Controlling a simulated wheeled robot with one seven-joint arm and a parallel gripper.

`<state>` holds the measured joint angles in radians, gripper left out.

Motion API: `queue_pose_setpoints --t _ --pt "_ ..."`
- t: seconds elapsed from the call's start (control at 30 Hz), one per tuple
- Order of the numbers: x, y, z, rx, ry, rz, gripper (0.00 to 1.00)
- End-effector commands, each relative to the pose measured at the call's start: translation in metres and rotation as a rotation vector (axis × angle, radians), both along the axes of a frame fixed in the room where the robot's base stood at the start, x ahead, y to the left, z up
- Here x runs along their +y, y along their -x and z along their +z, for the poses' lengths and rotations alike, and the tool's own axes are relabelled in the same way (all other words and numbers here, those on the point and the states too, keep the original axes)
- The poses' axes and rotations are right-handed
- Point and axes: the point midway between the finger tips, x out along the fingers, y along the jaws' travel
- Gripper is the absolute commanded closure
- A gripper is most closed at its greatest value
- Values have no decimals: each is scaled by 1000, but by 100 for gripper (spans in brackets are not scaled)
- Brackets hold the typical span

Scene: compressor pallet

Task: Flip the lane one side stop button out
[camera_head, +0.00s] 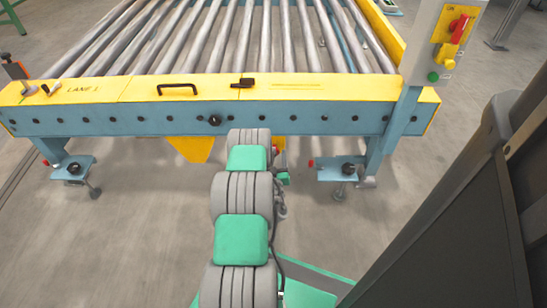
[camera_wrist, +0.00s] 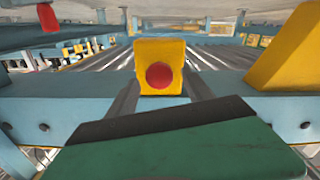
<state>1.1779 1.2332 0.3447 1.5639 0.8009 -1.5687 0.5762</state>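The stop button is a red round button (camera_wrist: 159,75) on the front of a yellow box (camera_wrist: 147,50), near the middle of the wrist view. The box sits by a blue beam, and its red face points toward the camera. A dark green block with a black edge fills the bottom of the wrist view, below and in front of the button; it seems to be part of my gripper (camera_wrist: 190,140). No separate fingertips can be made out, and no contact with the button shows. In the head view my arm reaches to the conveyor's front beam, and its end is hidden.
The roller conveyor (camera_head: 215,40) has a yellow top rail (camera_head: 110,91) marked LANE 1 and a blue front beam (camera_head: 300,121). A yellow control box with a red switch (camera_head: 457,26) stands at the right. A dark panel (camera_head: 465,220) fills the lower right. Floor at lower left is clear.

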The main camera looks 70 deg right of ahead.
Motion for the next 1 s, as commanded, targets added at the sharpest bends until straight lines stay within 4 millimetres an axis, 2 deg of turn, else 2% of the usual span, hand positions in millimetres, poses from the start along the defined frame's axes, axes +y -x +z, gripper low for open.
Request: queue_pose_setpoints --t 0.37,0.53,0.7,0.83,1.0 --pt "6 3 2 -1 1 0 39" --pt "26 12 4 -2 0 -3 39" --pt "60 25 2 0 -2 0 39" --pt "71 29 1 0 0 0 39" --pt "72 30 0 0 1 0 39"
